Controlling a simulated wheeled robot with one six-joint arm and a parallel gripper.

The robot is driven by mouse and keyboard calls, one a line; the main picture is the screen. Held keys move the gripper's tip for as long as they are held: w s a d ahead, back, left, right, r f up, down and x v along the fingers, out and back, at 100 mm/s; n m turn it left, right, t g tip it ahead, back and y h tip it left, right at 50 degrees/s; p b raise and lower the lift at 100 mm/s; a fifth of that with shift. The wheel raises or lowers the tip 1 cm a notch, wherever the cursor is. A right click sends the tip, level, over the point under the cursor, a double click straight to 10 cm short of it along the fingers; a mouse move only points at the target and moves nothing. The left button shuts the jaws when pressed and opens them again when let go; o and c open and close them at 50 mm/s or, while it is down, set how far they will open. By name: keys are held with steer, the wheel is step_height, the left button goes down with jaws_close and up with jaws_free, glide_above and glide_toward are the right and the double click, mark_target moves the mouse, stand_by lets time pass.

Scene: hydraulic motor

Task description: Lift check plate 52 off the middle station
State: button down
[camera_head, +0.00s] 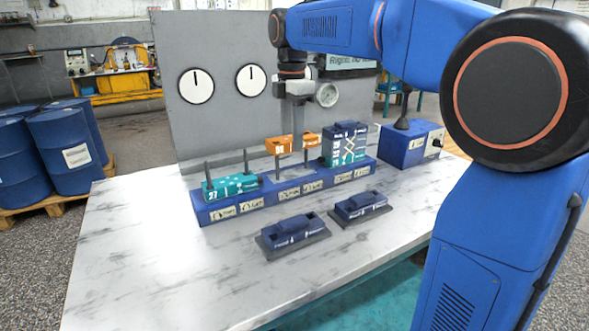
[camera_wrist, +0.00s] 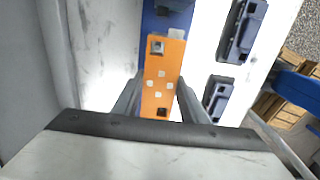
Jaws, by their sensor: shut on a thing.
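The orange check plate (camera_head: 280,146) is held level above the middle station (camera_head: 290,188) in the head view. Its middle is hidden behind my gripper (camera_head: 297,142), and its number is too small to read surely. My gripper is shut on the plate across its narrow width. Two upright posts stand on the middle station, with their tops at or just below the plate's underside; I cannot tell whether they are clear of it. In the wrist view the orange plate (camera_wrist: 163,72) lies lengthwise between my gripper's fingers (camera_wrist: 160,98), with pale squares and dark holes on its face.
On the left station a teal block (camera_head: 232,186) sits between two posts. A taller dark block with teal lines (camera_head: 344,146) stands on the right station. Two dark blue parts (camera_head: 293,231) (camera_head: 361,206) lie in front. A blue box (camera_head: 408,147) stands right; the table's left is clear.

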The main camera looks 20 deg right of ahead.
steer(key=shift+r, duration=2.35)
